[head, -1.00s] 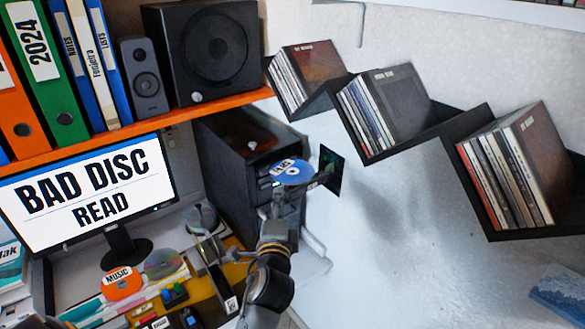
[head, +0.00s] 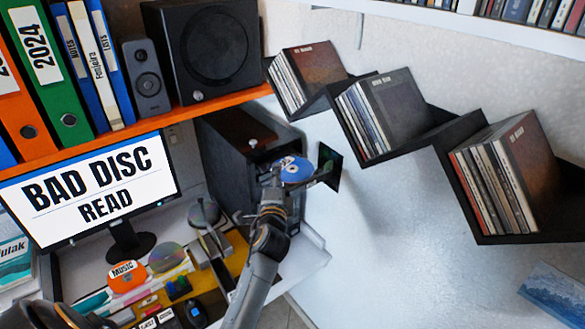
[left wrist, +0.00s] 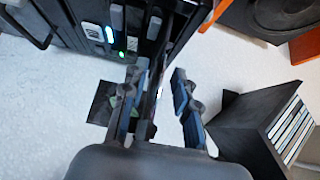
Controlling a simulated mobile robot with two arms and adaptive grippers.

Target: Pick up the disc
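A blue disc (head: 297,170) with a white label lies at the front of the black computer tower, beside a small dark square panel (head: 330,167). My left gripper (head: 272,178) is at the disc's left edge in the head view and hides part of it. In the left wrist view my left gripper (left wrist: 158,105) has its two fingers apart, one on each side of a thin dark edge-on strip. I cannot tell whether the fingers touch the disc.
The black tower (head: 235,160) stands behind the gripper, under an orange shelf (head: 160,118). Stepped black wall shelves (head: 440,130) with discs are to the right. A monitor (head: 90,190) and a cluttered desk are at left.

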